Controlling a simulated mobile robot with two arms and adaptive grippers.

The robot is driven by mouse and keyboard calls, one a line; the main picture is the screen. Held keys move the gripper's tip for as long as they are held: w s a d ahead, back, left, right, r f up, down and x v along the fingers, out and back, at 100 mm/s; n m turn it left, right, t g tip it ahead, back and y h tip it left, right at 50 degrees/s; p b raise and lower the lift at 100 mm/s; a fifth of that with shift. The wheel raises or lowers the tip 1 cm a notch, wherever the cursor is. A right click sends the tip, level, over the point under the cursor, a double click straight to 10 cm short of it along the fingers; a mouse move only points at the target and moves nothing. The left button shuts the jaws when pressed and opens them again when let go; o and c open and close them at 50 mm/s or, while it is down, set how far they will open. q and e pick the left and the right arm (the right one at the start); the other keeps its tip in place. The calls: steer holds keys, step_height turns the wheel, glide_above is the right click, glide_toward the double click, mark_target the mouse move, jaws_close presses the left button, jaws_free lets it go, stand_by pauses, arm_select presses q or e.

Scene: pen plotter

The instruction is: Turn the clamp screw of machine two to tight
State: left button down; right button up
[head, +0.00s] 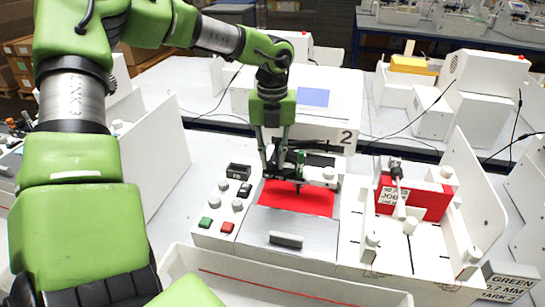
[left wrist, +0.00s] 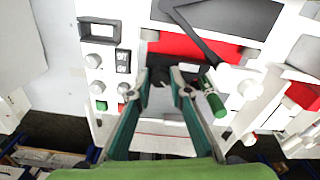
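Machine two (head: 345,137), a white pen plotter marked "2", stands in the middle of the head view with a red sheet (head: 295,200) on its bed. Its dark pen carriage (head: 300,158) is over the sheet, with a green pen part (left wrist: 212,98) and a pale round knob (left wrist: 250,90) beside it in the left wrist view. My left gripper (head: 275,168) points down at the carriage. In the left wrist view its fingertips (left wrist: 164,80) are apart, near a dark block of the carriage; contact is unclear. I cannot tell the clamp screw apart from the other carriage parts. My right gripper is out of view.
The front panel carries grey knobs, a green button (head: 206,222) and a red button (head: 227,227). A white rack with a red job card (head: 425,200) stands to the right. A white tray (head: 300,285) lies in front. More plotters stand behind.

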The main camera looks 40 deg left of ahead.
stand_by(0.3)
arm_select(q)
steer(key=shift+f+m+b, duration=0.1)
steer(key=shift+m+b, duration=0.8)
steer(key=shift+b, duration=0.05)
steer(key=shift+m+b, duration=0.7)
steer(key=shift+m, duration=0.1)
steer(key=shift+m+b, duration=0.5)
steer(key=shift+m, duration=0.4)
steer(key=m+b, duration=0.1)
steer(key=m, duration=0.1)
steer(key=shift+m, duration=0.3)
steer(key=m, duration=0.5)
steer(key=shift+b, duration=0.4)
steer(key=m, duration=0.4)
steer(key=shift+r+m, duration=0.2)
steer(key=shift+m, duration=1.3)
